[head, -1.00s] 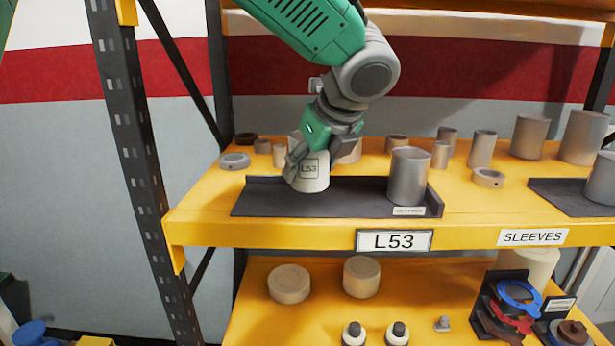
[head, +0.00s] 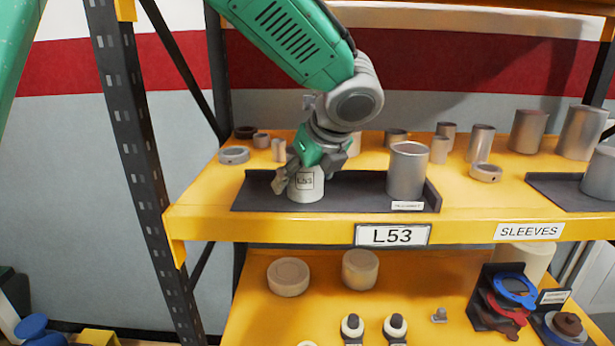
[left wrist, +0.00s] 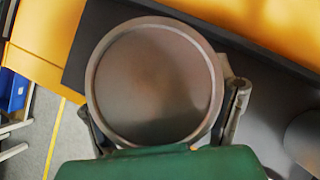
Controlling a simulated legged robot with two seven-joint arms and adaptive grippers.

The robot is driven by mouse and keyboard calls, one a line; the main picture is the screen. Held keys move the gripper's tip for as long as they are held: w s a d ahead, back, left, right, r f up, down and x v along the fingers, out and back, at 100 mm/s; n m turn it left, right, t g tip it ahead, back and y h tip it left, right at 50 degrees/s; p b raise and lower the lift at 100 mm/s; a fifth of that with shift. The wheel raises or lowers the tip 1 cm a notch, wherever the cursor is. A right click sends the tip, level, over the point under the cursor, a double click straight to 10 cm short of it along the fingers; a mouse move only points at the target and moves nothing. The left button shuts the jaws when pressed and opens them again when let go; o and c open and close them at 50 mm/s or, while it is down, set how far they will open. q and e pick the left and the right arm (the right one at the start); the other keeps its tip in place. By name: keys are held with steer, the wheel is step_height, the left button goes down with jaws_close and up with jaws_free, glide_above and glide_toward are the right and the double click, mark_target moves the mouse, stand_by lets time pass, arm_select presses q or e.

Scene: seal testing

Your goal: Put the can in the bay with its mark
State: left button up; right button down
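The can (head: 306,188) is pale with an L53 mark facing me. It stands upright on the left part of a dark tray (head: 352,202) on the upper shelf, above the shelf-edge label L53 (head: 394,235). My left gripper (head: 306,178) reaches down over it, fingers either side. The near finger stands slightly clear of the can's left side, so it looks open. In the left wrist view the can's round, dark top (left wrist: 155,85) fills the middle between the two fingers (left wrist: 165,115). The far finger is partly hidden in the head view. My right gripper is not in view.
A grey metal cylinder (head: 408,172) stands on the tray's right end. Several cylinders and rings stand behind. A SLEEVES label (head: 529,231) is on the shelf edge to the right. The lower shelf holds round blocks (head: 288,277) and colored parts. A dark upright (head: 140,150) stands left.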

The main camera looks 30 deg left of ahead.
arm_select(q)
steer(key=shift+a, duration=0.1)
steer(key=shift+r, duration=0.25)
steer(key=v, duration=1.2)
steer(key=shift+d+b, duration=0.25)
steer(key=shift+b, duration=0.05)
steer(key=shift+a+f, duration=0.1)
steer(key=shift+f, duration=0.05)
